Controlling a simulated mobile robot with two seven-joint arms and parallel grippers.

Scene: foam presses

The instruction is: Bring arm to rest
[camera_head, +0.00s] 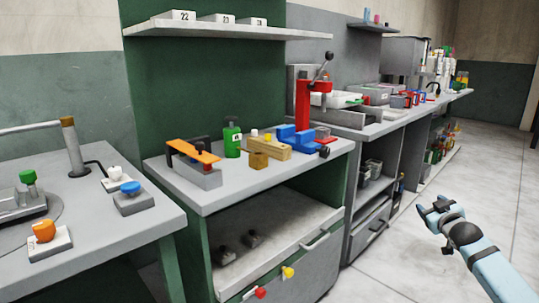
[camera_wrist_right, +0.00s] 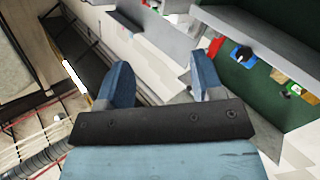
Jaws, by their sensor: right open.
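My right gripper (camera_head: 437,211) hangs over the open floor at the right of the head view, clear of the benches. Its fingers stand apart in the right wrist view (camera_wrist_right: 165,82), with nothing between them. The right arm comes in from the lower right corner of the head view. My left gripper does not show in either view.
A bench (camera_head: 212,200) holds a red press (camera_head: 308,100), a green bottle (camera_head: 232,138) and an orange-topped block (camera_head: 193,152). A grey table (camera_head: 110,235) stands at the left. A longer counter (camera_head: 385,127) runs back to the right. The floor (camera_head: 400,270) is clear.

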